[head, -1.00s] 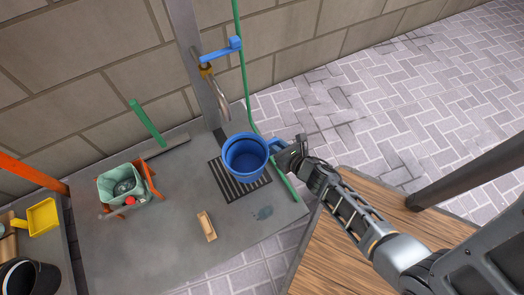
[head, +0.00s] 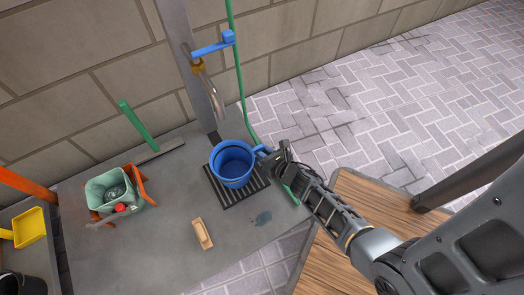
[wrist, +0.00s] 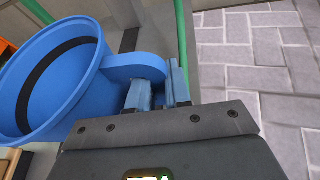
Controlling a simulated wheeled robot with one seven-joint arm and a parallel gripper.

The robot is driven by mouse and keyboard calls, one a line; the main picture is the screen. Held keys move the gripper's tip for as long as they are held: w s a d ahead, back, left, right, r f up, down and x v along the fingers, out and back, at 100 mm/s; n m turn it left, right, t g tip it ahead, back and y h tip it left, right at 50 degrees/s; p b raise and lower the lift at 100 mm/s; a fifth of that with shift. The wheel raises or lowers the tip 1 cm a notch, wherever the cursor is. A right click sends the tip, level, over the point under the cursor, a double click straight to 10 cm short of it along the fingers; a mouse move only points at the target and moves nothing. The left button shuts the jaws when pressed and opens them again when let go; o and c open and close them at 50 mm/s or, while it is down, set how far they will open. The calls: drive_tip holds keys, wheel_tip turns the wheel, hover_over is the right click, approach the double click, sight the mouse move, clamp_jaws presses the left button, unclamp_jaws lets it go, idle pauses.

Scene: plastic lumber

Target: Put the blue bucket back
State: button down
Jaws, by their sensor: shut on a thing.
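The blue bucket (head: 232,162) is upright over the dark slatted grate (head: 238,193) on the grey slab, below the tap. I cannot tell whether its base touches the grate. My gripper (head: 268,158) is at the bucket's right side, shut on its handle. In the wrist view the bucket (wrist: 55,75) fills the left side, and its handle meets the fingers of my gripper (wrist: 160,92). The bucket looks empty inside, with a dark band on its inner wall.
A tap with a blue lever (head: 214,46) hangs above. A green hose (head: 243,95) runs down behind the bucket. A wooden brush (head: 202,233), a pale green bin (head: 108,190) and a yellow scoop (head: 29,227) lie leftward. A wooden table (head: 375,235) stands at the right.

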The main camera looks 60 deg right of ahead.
drive_tip(key=shift+f, duration=0.2)
drive_tip(key=c, duration=1.1)
unclamp_jaws()
drive_tip(key=shift+o, duration=0.2)
drive_tip(key=shift+r, duration=0.15)
